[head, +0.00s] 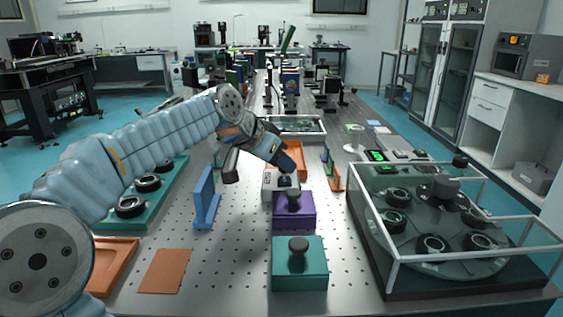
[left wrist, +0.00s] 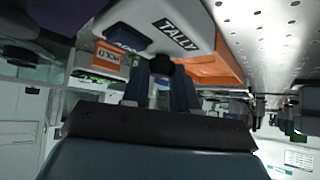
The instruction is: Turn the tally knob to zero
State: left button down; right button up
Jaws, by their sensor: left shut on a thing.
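The tally box (head: 269,188) is a small pale grey box in the middle of the table, behind a purple box. In the left wrist view the tally box (left wrist: 150,22) appears upside down with its TALLY label. Its dark knob (left wrist: 165,66) sits between the fingers of my left gripper (left wrist: 163,78). In the head view my left gripper (head: 287,176) reaches down onto the top of the tally box, shut on the knob, and hides most of it. The knob's setting and the counter reading cannot be made out. My right gripper is not in view.
A purple box (head: 293,217) and a teal box (head: 299,275), each with a dark knob, stand in front. A blue bracket (head: 206,200) stands left. An orange tray (head: 295,150) lies behind. A clear-walled carousel case (head: 377,240) fills the right side.

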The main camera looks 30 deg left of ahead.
pick_arm(q)
jog(key=shift+m+h, duration=0.5)
jog(key=shift+m, duration=0.2)
jog(key=shift+a+g, duration=0.1)
jog(key=shift+g, duration=0.2)
jog(key=c, duration=0.9)
grip_release()
jog(key=shift+o, duration=0.2)
jog(key=v, duration=1.3)
jog(key=shift+s+a+r, duration=0.2)
jog(key=shift+s+a, duration=0.05)
jog(key=shift+s, duration=0.05)
